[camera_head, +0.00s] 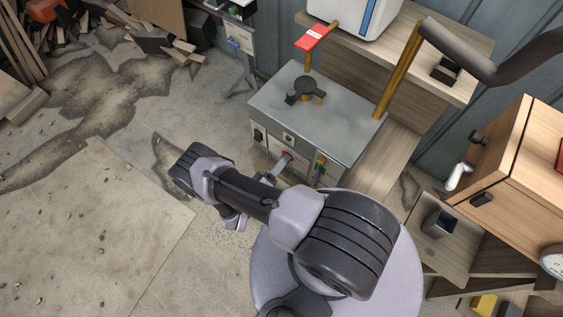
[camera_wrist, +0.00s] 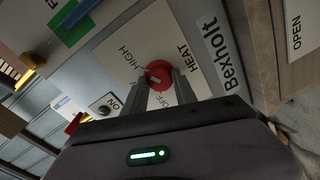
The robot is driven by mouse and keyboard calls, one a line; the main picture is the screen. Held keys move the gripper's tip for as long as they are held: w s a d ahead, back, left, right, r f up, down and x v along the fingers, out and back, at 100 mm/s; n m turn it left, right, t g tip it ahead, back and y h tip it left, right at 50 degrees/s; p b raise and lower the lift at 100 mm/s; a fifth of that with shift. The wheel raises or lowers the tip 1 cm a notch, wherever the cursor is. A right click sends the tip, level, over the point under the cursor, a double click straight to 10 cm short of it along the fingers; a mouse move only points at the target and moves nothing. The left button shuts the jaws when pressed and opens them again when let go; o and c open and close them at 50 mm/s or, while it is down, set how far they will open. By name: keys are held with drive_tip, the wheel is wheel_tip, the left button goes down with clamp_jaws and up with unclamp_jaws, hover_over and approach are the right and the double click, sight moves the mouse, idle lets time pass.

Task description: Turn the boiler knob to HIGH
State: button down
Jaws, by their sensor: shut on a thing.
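The boiler (camera_head: 318,108) is a grey metal box in the head view, with its controls on the front face. My gripper (camera_wrist: 163,80) is shut on the red knob, one grey finger on each side. In the head view my gripper (camera_head: 281,163) reaches the boiler's front. The fingers hide part of the knob, and I cannot tell exactly where its mark points.
A black ON switch (camera_wrist: 108,103) and a green-and-blue part (camera_wrist: 70,22) lie left of the knob panel. A Bexholt label (camera_wrist: 223,61) is to its right. A brown pipe (camera_head: 400,70) rises behind the boiler. A wooden cabinet (camera_head: 515,165) stands at right.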

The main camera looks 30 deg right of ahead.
idle(0.4)
drive_tip(key=c, duration=1)
unclamp_jaws()
drive_tip(key=p+v, duration=0.2)
drive_tip(key=v, duration=1.5)
drive_tip(key=shift+a, duration=0.2)
drive_tip(key=shift+r, duration=0.1)
